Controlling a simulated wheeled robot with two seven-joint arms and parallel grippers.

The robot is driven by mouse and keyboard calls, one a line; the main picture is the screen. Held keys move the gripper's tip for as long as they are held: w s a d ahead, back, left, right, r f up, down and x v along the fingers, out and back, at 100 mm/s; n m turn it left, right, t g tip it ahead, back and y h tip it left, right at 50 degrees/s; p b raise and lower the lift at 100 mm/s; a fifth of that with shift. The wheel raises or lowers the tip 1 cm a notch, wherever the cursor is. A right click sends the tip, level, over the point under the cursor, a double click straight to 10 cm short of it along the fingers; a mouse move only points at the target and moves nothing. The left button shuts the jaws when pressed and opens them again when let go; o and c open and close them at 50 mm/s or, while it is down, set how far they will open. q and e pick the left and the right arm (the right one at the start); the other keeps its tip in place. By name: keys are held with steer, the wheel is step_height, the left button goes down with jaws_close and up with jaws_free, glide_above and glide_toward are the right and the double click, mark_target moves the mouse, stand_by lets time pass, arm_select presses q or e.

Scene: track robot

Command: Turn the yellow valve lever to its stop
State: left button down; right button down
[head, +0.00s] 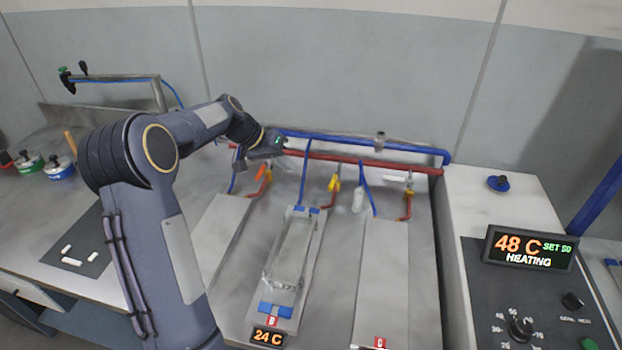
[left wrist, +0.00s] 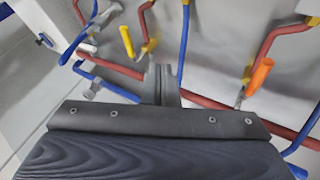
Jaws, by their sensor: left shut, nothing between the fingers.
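The yellow valve lever (head: 334,184) is on the middle valve, below the red pipe at the back of the bench. In the left wrist view the yellow lever (left wrist: 127,41) sticks out beside its valve, left of centre, beyond my fingertips. My left gripper (head: 287,163) is shut and empty, left of the yellow lever and apart from it, near the valve with the orange lever (head: 261,171). In the left wrist view my shut fingers (left wrist: 161,84) point between the yellow lever and the orange lever (left wrist: 260,76). My right gripper is not in view.
A red pipe (head: 352,160) and a blue pipe (head: 320,136) run along the back. A third valve with a white lever (head: 394,178) stands right. A clear tray (head: 292,252) lies on the middle plate. A heater display (head: 529,249) reads 48 C, set 50, heating.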

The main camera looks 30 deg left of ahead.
mark_target(334, 183)
arm_select(q)
steer(key=shift+m+t, duration=0.3)
steer(key=shift+m, duration=0.1)
steer(key=p+x, duration=0.2)
steer(key=x, duration=0.6)
steer(key=shift+d, duration=0.1)
steer(key=d, duration=0.1)
steer(key=w+d+p, duration=0.1)
steer(key=d, duration=0.1)
steer(key=shift+f, duration=0.1)
steer(key=shift+d+p, duration=0.3)
steer(key=shift+d, duration=0.15)
steer(key=shift+w+d, duration=0.1)
steer(key=shift+d, duration=0.05)
